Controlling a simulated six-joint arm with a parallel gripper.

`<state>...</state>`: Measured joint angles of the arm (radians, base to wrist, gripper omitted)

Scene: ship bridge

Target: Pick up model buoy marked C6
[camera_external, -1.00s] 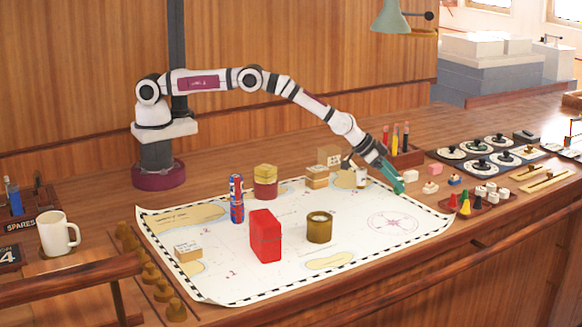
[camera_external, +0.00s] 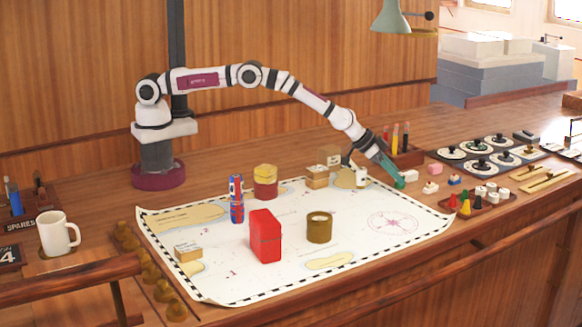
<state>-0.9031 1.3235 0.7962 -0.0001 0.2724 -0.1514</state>
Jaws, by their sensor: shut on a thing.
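My gripper (camera_external: 399,181) is at the far right edge of the chart, pointing down and to the right. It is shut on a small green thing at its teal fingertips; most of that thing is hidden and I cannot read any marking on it. I cannot make out a C6 mark anywhere. A white cup-like thing (camera_external: 361,178) stands just left of my gripper.
The chart (camera_external: 375,240) carries a red box (camera_external: 265,236), a brass cylinder (camera_external: 319,228), a red-and-blue can (camera_external: 237,200), a red-and-gold canister (camera_external: 265,182) and small boxes. A pencil holder (camera_external: 405,157) stands behind my gripper. The chart's right front is clear.

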